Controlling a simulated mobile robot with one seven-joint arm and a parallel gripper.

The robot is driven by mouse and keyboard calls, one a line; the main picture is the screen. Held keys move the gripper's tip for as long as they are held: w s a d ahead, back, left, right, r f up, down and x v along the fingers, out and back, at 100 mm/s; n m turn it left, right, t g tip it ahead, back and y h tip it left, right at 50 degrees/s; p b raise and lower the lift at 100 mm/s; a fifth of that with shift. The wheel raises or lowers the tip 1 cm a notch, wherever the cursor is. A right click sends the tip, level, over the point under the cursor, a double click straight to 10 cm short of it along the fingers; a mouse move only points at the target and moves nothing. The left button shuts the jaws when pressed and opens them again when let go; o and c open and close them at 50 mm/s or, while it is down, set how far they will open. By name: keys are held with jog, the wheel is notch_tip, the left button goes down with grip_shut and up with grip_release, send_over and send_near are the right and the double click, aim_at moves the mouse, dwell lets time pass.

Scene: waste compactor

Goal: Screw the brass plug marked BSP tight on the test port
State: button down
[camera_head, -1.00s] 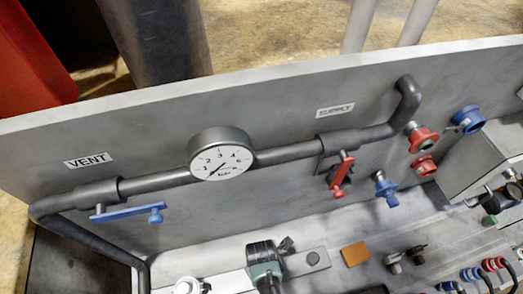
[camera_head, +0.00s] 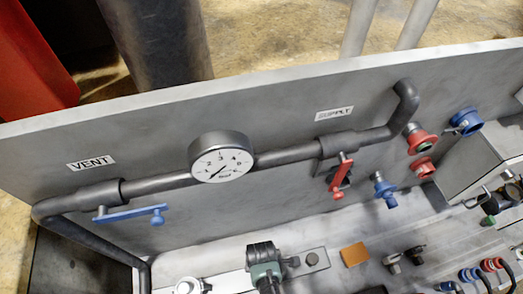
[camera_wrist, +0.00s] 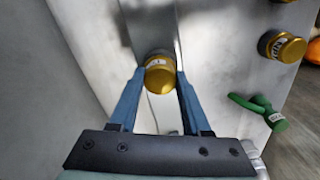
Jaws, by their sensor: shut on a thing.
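A brass plug (camera_wrist: 158,77) with a dark collar behind it is in the middle of the wrist view, against a pale grey metal surface. A small white label is on its face, but I cannot read it. My gripper (camera_wrist: 158,80) is shut on this plug, with one blue finger on each side. I cannot tell how far the plug is seated or whether the dark collar is the test port. A second labelled brass plug (camera_wrist: 287,48) on a dark collar is at the upper right, apart from my gripper. Its lettering is too small to be sure of.
A green handle (camera_wrist: 262,108) with a white tag sticks out right of my gripper. The head view shows a pressure gauge (camera_head: 222,158), a blue vent lever (camera_head: 130,214), a red supply lever (camera_head: 341,175) and red and blue couplings (camera_head: 421,140) on the panel.

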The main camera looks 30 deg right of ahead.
jog(key=m, duration=0.3)
jog(key=shift+m, duration=0.4)
jog(key=m, duration=0.3)
jog(key=shift+m, duration=0.9)
jog(key=m, duration=0.5)
